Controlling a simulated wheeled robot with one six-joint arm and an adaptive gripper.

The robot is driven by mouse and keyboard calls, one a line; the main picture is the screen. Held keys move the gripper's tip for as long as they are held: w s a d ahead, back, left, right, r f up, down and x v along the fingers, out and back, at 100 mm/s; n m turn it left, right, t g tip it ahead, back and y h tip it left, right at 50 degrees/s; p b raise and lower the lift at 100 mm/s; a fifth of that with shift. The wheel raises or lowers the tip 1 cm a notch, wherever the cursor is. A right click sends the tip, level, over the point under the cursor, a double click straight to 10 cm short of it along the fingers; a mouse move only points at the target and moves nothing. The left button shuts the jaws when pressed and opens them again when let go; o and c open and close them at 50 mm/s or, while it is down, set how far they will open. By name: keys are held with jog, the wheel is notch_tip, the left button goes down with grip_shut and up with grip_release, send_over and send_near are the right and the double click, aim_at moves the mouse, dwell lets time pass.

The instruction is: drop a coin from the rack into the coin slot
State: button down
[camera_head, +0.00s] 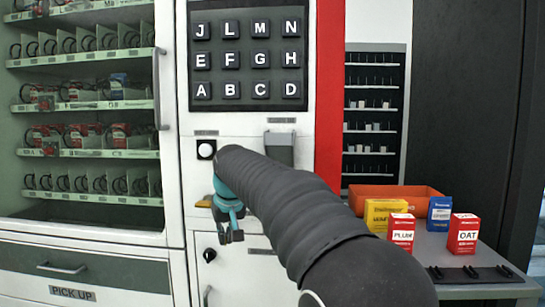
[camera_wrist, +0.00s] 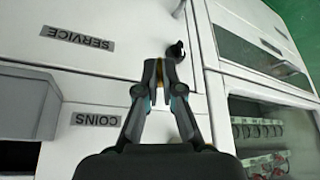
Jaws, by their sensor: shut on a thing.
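My gripper (camera_head: 229,236) is in front of the white machine panel, below the square button and the keypad. In the wrist view its fingers (camera_wrist: 160,66) are close together, pointing at the panel. A thin gold sliver (camera_wrist: 160,96) shows between them, which looks like a coin on edge, mostly hidden. A yellow fitting (camera_head: 203,202) on the panel, perhaps the coin slot, is just left of my gripper; the opening itself cannot be made out. A low black rack (camera_head: 470,273), perhaps the coin rack, lies on the grey table at the right.
A black round lock (camera_head: 209,254) sits below the yellow fitting; a similar dark knob (camera_wrist: 178,48) is near my fingertips. A grey box (camera_head: 279,148) juts from the panel. The table holds an orange tray (camera_head: 425,190) and several cartons, including a red one (camera_head: 464,232).

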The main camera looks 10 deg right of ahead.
jog(key=s+r+t, duration=0.1)
jog(key=s+r, duration=0.3)
jog(key=r, duration=1)
jog(key=s+d+r+m+t+h, duration=0.2)
jog(key=s+d+r+m+t, duration=0.15)
jog(key=s+r, duration=0.5)
jog(key=s+d+r+m+t+h, duration=0.25)
jog(key=s+d+r, duration=0.25)
jog(key=r, duration=0.6)
jog(key=shift+g, duration=0.4)
jog(key=shift+w+r+b+x, duration=0.1)
jog(key=shift+r+b+x, duration=0.15)
jog(key=shift+x, duration=2.15)
jog(key=shift+w+r+b+x, duration=0.15)
jog(key=shift+b+x, duration=0.1)
jog(key=shift+x, duration=2.2)
jog(key=shift+w+r+b+x, duration=0.15)
jog(key=shift+b+x, duration=0.1)
jog(key=shift+x, duration=2.15)
jog(key=shift+s+d, duration=0.1)
jog(key=c, duration=1.2)
grip_release()
jog(key=shift+c, duration=0.2)
